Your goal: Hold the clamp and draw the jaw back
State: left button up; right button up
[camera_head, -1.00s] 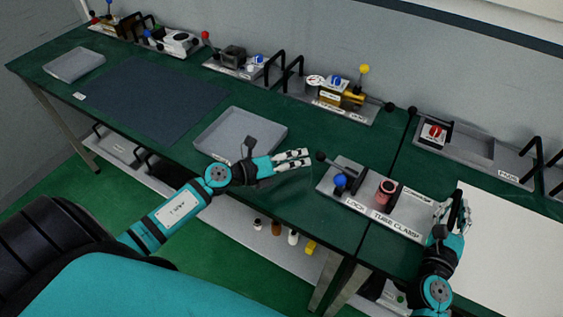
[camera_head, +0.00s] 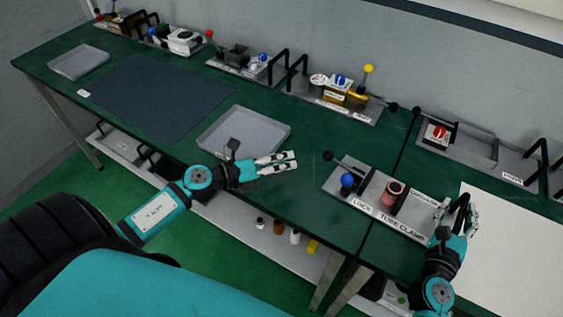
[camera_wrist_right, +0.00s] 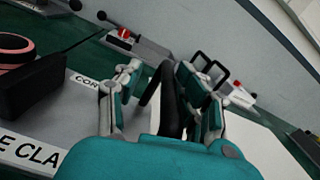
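The tube clamp (camera_head: 378,213) is a grey plate fixture with white labels at the bench's front edge. It carries a blue knob (camera_head: 347,181), a black-balled lever (camera_head: 328,156), and a pink ring (camera_head: 393,188) beside a dark jaw block. The block and pink ring (camera_wrist_right: 14,44) show at left in the right wrist view. My right gripper (camera_head: 458,208) is at the clamp's right end, its fingers spread around a black arched handle (camera_wrist_right: 172,95), with gaps visible between fingers and handle. My left gripper (camera_head: 294,160) is open and empty over the bench, left of the clamp.
A grey tray (camera_head: 215,151) lies behind my left gripper. Fixtures with knobs and handles line the wall, including one with a red knob (camera_head: 439,132). A white sheet (camera_head: 520,235) covers the bench right of my right gripper. A shelf holds small bottles below.

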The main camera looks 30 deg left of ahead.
jog(key=shift+s+d+f, duration=0.1)
jog(key=shift+f, duration=0.25)
